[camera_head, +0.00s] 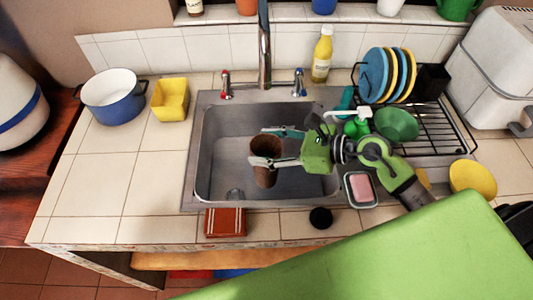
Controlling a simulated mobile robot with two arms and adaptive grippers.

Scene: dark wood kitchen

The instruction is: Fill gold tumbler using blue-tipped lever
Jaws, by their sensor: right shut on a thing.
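The tumbler (266,177) looks brown-gold and stands about upright over the sink basin (222,140). My right gripper (265,149) comes in from the right and is shut on it, one finger on each side near the rim. I cannot tell whether its base touches the basin floor. The faucet (264,50) rises behind the basin. The blue-tipped lever (299,80) is to the right of the faucet, and the red-tipped lever (225,82) is to its left. No water stream shows. My left gripper is not in view.
A yellow bottle (322,55) stands behind the sink. A dish rack (440,130) with plates and a green bowl (397,124) is at the right. A soap dish (360,189) lies by the sink's front right. The left counter (100,180) is clear in front of the blue pot (113,98).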

